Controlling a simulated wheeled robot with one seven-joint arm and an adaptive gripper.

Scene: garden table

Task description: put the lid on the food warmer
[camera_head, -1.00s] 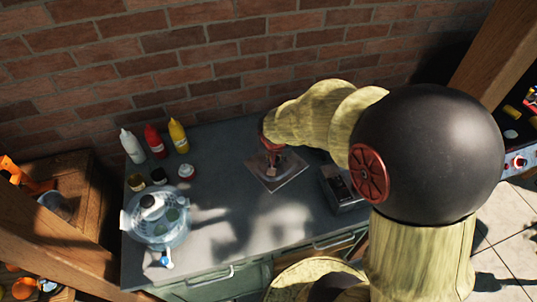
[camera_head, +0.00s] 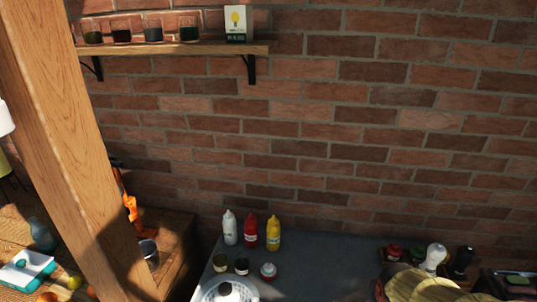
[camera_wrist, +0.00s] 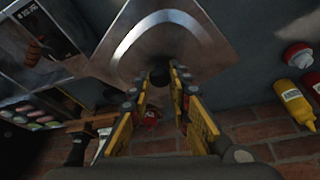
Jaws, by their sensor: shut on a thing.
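The lid (camera_wrist: 170,30) is a square metal sheet with a raised round ring and a dark knob (camera_wrist: 159,76). It fills the upper middle of the wrist view. My gripper (camera_wrist: 160,80) has its yellow-and-black fingers shut on the knob. A dark metal container, which looks like the food warmer (camera_wrist: 70,68), is at the upper left of the wrist view, beside the lid and apart from it in the picture. A brown thing shows in it. The lid, the container and my gripper do not show in the head view.
A round clear dish (camera_head: 228,291) is at the bottom edge. Shakers (camera_head: 436,257) stand at the right. Bare grey counter (camera_head: 325,262) lies between.

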